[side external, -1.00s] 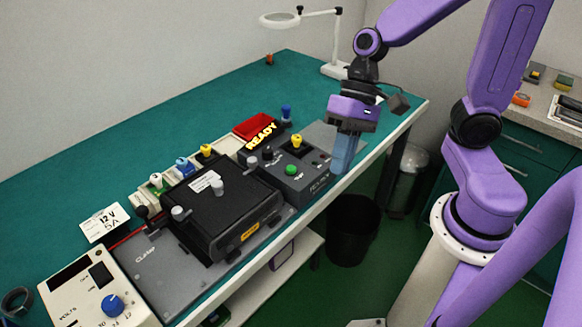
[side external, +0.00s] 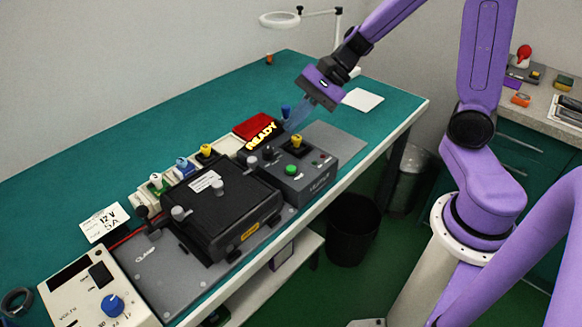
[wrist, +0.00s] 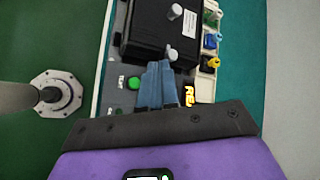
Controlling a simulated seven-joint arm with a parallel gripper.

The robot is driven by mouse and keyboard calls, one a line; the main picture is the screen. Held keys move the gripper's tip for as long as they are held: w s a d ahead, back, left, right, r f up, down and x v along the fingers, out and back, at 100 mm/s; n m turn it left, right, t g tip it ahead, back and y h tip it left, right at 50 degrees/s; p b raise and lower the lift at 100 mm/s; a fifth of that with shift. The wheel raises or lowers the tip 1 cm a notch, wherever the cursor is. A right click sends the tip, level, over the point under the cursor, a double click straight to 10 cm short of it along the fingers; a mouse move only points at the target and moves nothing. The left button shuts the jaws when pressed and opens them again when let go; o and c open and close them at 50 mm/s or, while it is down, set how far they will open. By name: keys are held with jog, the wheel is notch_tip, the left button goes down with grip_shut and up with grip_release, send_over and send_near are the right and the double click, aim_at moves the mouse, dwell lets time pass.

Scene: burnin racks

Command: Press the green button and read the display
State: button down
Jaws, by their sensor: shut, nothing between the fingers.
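The green button (side external: 291,170) is on top of the grey tester box (side external: 315,178), and it also shows in the wrist view (wrist: 133,83). The display (side external: 261,136) stands at the back of the box and reads "READY" in yellow letters. In the wrist view only part of the yellow lettering (wrist: 189,96) shows beside my fingers. My gripper (side external: 291,127) is shut and empty, with its blue fingers above the back of the box near the display, apart from the green button. In the wrist view the fingertips (wrist: 157,64) are to the right of the button.
A black clamp fixture (side external: 220,207) with grey knobs stands left of the box. A cream power supply (side external: 95,290) with a blue knob is at front left. A red bin (side external: 254,125) is behind the display. A magnifier lamp (side external: 335,68) stands at the back.

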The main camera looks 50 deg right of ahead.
aim_at(295, 167)
jog(key=shift+f, duration=4.45)
jog(key=shift+f, duration=0.2)
jog(key=shift+f, duration=0.2)
jog(key=shift+f, duration=0.4)
jog(key=shift+r, duration=0.85)
jog(key=shift+r, duration=2.5)
